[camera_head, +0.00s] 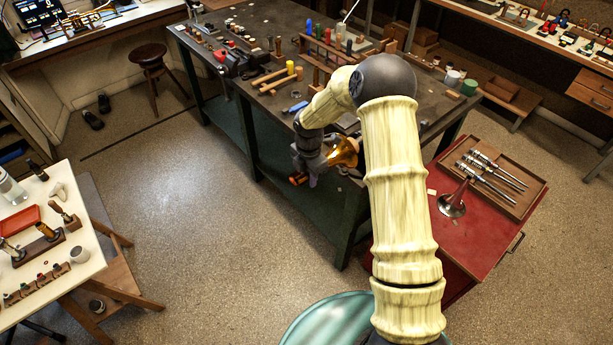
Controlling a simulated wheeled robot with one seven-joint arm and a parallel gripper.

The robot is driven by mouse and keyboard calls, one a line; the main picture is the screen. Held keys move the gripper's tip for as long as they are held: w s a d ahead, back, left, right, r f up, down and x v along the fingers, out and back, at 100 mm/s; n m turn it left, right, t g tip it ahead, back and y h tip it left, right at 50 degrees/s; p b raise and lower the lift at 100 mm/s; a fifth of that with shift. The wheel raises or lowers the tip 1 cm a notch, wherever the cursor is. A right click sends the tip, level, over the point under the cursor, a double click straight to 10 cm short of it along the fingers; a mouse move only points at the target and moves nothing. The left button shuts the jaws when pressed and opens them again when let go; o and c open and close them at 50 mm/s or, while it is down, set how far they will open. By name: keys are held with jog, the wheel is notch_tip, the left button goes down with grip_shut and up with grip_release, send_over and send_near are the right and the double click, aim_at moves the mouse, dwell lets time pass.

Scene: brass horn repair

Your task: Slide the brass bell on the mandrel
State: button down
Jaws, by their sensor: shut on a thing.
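My gripper (318,165) is over the front edge of the dark workbench, left of my upper arm. It is shut on the brass bell (345,150), a golden flared piece showing at its right side. My arm hides part of the bell, and the exact finger contact is too small to tell.
A wooden tray (515,205) with several steel rods lies on the red cart (468,250). The workbench (262,115) holds many tools and a vise. A white table (75,290) with small parts is at left, a stool (148,55) behind. The middle floor is clear.

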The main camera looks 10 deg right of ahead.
jog(key=shift+w+d+p, duration=0.3)
jog(key=shift+w+d, duration=0.35)
jog(key=shift+d, duration=0.3)
jog(key=shift+w+d+p, duration=0.25)
jog(key=shift+w+d, duration=0.4)
jog(key=shift+d, duration=0.25)
jog(key=c, duration=1.1)
grip_release()
notch_tip(320, 180, up, 17)
jog(key=b, duration=0.5)
jog(key=shift+w+r, duration=0.15)
jog(key=shift+r, duration=0.05)
